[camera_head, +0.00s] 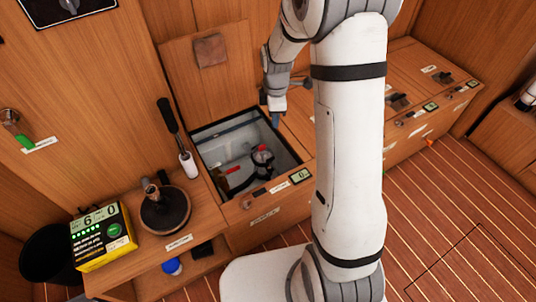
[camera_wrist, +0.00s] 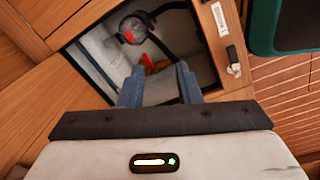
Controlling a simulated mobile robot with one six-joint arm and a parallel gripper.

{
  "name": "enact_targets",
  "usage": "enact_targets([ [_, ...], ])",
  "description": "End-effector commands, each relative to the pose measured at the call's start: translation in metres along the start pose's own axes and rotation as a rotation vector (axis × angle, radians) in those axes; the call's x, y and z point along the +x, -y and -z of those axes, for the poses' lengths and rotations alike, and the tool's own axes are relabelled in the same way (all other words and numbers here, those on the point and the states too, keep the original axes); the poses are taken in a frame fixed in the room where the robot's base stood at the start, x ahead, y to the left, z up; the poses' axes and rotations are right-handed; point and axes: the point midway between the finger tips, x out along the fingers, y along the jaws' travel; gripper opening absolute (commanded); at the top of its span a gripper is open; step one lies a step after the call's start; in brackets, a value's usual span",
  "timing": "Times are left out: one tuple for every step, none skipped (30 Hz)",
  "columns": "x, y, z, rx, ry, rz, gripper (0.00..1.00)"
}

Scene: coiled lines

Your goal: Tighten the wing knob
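An open compartment (camera_head: 206,134) in the wooden bench holds a dark round fitting (camera_head: 263,160) with a small red piece (camera_head: 262,148) on top. The red piece looks like the wing knob, but its wings are too small to make out. In the wrist view the round fitting (camera_wrist: 133,30) is at the top, beyond my fingertips. A red-orange handle (camera_wrist: 153,65) lies deeper, seen between the fingers. My gripper (camera_wrist: 158,75) is open and empty. In the head view my gripper (camera_head: 276,115) hangs above the compartment's right back edge, apart from the fitting.
The raised lid (camera_head: 235,85) stands behind the compartment. A black-handled white tool (camera_head: 178,140) stands upright at its left. A winch (camera_head: 165,207) and a yellow box with a display (camera_head: 103,238) sit on the left ledge. A small display (camera_head: 299,176) is on the front edge.

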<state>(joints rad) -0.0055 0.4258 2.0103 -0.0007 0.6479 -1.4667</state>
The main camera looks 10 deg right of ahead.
Motion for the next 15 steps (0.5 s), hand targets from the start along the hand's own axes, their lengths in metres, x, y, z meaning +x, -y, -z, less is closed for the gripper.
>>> enact_targets([
  [0.057, -0.007, 0.001, -0.087, 0.001, 0.019, 0.31],
  [0.076, -0.012, 0.001, -0.14, 0.001, 0.024, 0.31],
  [0.099, -0.017, 0.002, -0.206, 0.0, 0.031, 0.31],
  [0.116, -0.02, 0.002, -0.251, -0.001, 0.037, 0.31],
  [0.13, -0.023, 0.002, -0.293, -0.002, 0.04, 0.31],
  [0.148, -0.026, 0.003, -0.343, -0.003, 0.044, 0.31],
  [0.158, -0.028, 0.003, -0.375, -0.004, 0.047, 0.31],
  [0.168, -0.029, 0.003, -0.404, -0.005, 0.05, 0.31],
  [0.178, -0.031, 0.003, -0.436, -0.007, 0.053, 0.31],
  [0.184, -0.032, 0.003, -0.455, -0.007, 0.054, 0.31],
  [0.189, -0.033, 0.003, -0.471, -0.008, 0.055, 0.31],
  [0.194, -0.033, 0.003, -0.486, -0.008, 0.056, 0.31],
  [0.196, -0.034, 0.003, -0.495, -0.009, 0.057, 0.31],
  [0.198, -0.034, 0.003, -0.5, -0.009, 0.057, 0.31],
  [0.201, -0.034, 0.003, -0.504, -0.009, 0.057, 0.31],
])
